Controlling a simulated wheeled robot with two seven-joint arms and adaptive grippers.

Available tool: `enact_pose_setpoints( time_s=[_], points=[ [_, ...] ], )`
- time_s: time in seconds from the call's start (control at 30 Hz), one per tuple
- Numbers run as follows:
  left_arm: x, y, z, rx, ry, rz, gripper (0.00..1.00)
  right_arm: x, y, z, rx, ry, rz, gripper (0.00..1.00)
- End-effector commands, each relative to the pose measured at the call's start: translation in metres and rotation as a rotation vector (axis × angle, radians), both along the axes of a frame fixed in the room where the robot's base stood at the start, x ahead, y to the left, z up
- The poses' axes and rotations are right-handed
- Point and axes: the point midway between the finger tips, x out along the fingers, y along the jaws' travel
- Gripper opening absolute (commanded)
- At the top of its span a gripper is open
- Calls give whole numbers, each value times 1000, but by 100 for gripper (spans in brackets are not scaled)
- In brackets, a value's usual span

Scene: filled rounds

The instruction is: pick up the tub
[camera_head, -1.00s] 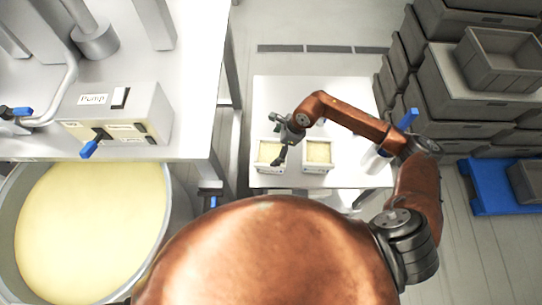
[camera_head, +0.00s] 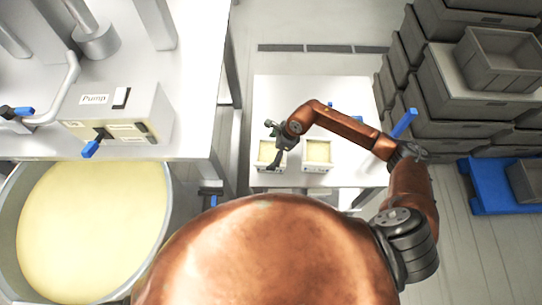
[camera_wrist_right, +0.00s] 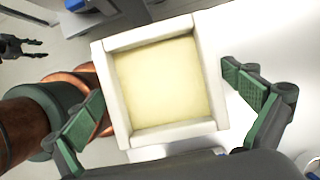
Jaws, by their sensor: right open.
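Two white square tubs with pale yellow filling stand side by side on the white table. My right gripper (camera_head: 270,142) is open over the left tub (camera_head: 262,162) and partly covers it. In the right wrist view this tub (camera_wrist_right: 160,137) appears between the spread green-padded fingers of the right gripper (camera_wrist_right: 168,112), with a gap showing at each side. The right tub (camera_head: 318,152) is clear of the gripper. A small dark gripper, seemingly my left one (camera_wrist_right: 22,47), shows at the wrist view's upper left; its jaw state is too small to judge.
Grey crates (camera_head: 470,90) are stacked at right. A pump box (camera_head: 118,112) and a large vat (camera_head: 92,230) are at left.

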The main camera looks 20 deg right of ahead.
Motion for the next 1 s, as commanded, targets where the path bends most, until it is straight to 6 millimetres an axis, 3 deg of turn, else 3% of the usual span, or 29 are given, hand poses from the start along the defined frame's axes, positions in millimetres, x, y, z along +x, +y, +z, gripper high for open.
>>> enact_pose_setpoints(
  time_s=[0.5, 1.0],
  points=[
    [0, 0, -4, 0, 1, 0, 40, 0, 0, -2, 0, 0, 0, 100],
    [0, 0, -4, 0, 0, 0, 40, 0, 0, -2, 0, -1, 0, 66]
  ],
)
